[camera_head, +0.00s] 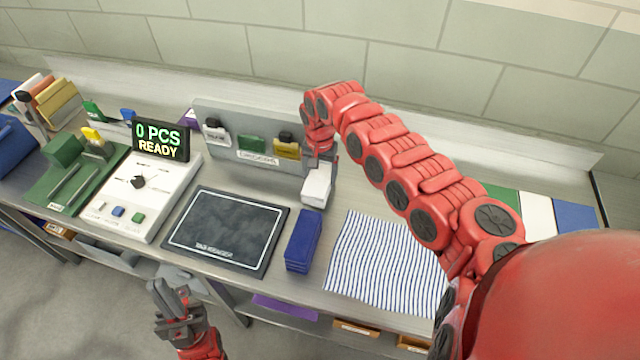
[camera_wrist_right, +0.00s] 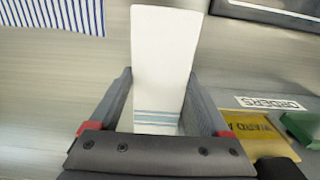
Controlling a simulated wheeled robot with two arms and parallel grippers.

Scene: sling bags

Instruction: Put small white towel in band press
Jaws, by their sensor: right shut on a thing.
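The small white towel (camera_head: 316,187) is folded into a narrow block and hangs below my right gripper (camera_head: 320,160), in front of the grey rack. In the right wrist view the towel (camera_wrist_right: 163,60) sits between the two fingers, with pale blue stripes near the palm end. The right gripper is shut on it.
A dark pad (camera_head: 226,232) lies mid-table, with a dark blue folded stack (camera_head: 302,241) right of it and a blue-striped cloth (camera_head: 385,262) further right. The grey rack (camera_head: 235,121) holds tagged items.

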